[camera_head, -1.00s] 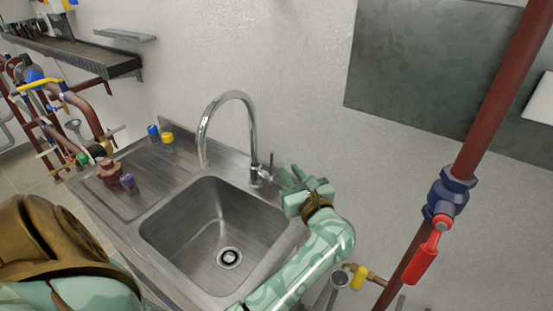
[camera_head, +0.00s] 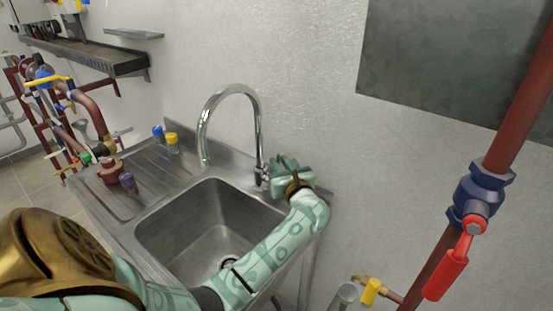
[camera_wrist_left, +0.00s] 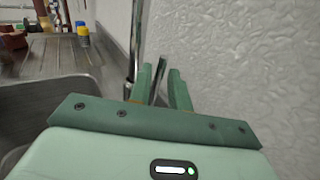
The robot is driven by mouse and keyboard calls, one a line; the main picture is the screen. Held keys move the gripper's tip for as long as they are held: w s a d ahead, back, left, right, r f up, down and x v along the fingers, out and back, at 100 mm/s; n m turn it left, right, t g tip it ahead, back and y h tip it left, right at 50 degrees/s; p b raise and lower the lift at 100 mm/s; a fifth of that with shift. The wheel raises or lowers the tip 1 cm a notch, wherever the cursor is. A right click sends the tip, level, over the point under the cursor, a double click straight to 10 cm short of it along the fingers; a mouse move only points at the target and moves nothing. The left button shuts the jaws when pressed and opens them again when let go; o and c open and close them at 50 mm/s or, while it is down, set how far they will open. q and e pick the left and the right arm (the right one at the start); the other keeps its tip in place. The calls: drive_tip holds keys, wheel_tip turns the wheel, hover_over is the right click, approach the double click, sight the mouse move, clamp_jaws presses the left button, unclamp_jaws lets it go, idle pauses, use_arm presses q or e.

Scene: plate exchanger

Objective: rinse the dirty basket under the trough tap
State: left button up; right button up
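The chrome tap (camera_head: 259,125) has a tall arched spout over the trough (camera_head: 160,232), a steel sink with a drain. No water shows at the spout. My left gripper (camera_head: 281,161) is at the tap's base, by its side handle. In the left wrist view my left gripper (camera_wrist_left: 160,72) has its fingers apart, with a thin metal lever (camera_wrist_left: 159,88) showing between them and gaps at its sides. A reddish-brown, knobbed object (camera_head: 110,171) stands on the drainboard; I cannot tell whether it is the dirty basket. My right gripper is not in view.
A blue-capped jar (camera_head: 158,133), a yellow-capped jar (camera_head: 172,143) and a small purple item (camera_head: 128,181) stand on the drainboard (camera_head: 150,190). A red pipe with a blue valve (camera_head: 480,195) and red handle is at the right. The basin looks empty.

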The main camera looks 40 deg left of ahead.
sight(279, 162)
use_arm(q)
drive_tip(key=shift+x, duration=1.95)
clamp_jaws()
drive_tip(key=shift+s+f+n+b, duration=0.3)
drive_tip(key=shift+s+f+b, duration=0.05)
drive_tip(key=shift+b, duration=0.8)
drive_tip(key=shift+s+d+n+y+b, duration=0.1)
drive_tip(key=shift+s+n+y+b, duration=0.1)
drive_tip(key=shift+n+y+b, duration=0.15)
drive_tip(key=shift+r, duration=0.35)
unclamp_jaws()
